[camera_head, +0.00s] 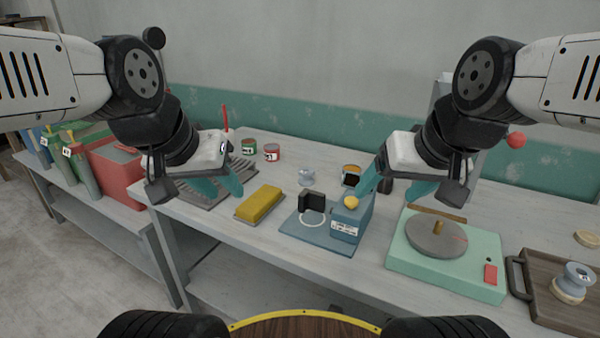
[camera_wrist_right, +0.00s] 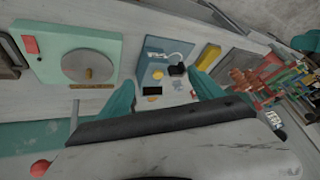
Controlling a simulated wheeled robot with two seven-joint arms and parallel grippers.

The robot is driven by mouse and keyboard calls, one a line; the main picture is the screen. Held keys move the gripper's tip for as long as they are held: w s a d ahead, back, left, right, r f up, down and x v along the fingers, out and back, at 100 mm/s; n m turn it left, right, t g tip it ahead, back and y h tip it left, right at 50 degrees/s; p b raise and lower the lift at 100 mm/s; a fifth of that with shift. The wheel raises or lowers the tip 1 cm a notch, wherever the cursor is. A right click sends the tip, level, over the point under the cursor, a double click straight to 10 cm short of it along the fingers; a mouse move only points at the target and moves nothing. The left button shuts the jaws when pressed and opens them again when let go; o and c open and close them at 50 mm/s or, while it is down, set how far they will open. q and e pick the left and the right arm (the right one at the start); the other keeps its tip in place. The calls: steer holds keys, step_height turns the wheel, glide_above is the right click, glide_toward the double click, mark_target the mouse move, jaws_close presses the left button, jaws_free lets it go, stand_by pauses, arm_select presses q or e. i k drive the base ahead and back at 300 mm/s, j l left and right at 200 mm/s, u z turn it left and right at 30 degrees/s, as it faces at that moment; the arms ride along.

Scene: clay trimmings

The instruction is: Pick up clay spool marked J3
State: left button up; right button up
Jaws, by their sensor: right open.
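A small grey-blue spool (camera_head: 306,177) stands on the bench behind the black block. A second grey-blue spool (camera_head: 578,276) with a pale lower part stands on the wooden board at the far right. I cannot read a J3 mark on either. My right gripper (camera_head: 392,184) is open and empty, above the bench to the right of the first spool and left of the second; its teal fingers are spread in the right wrist view (camera_wrist_right: 160,82). My left gripper (camera_head: 219,187) is open and empty above the ribbed grey tray, left of the first spool.
A blue stand (camera_head: 313,240) carries a black block and a blue box with a yellow knob. A yellow block (camera_head: 259,204) lies left of it. A mint turntable (camera_head: 438,275) and a wooden board (camera_head: 545,299) are at right. Cans (camera_head: 271,152) stand at the back.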

mark_target(306, 181)
steer(key=i+j, duration=0.2)
steer(key=j, duration=0.15)
steer(key=i+j, duration=0.15)
steer(key=j, duration=0.25)
steer(key=i+j, duration=0.2)
steer(key=j, duration=0.15)
steer(key=i+j, duration=0.15)
steer(key=j, duration=0.2)
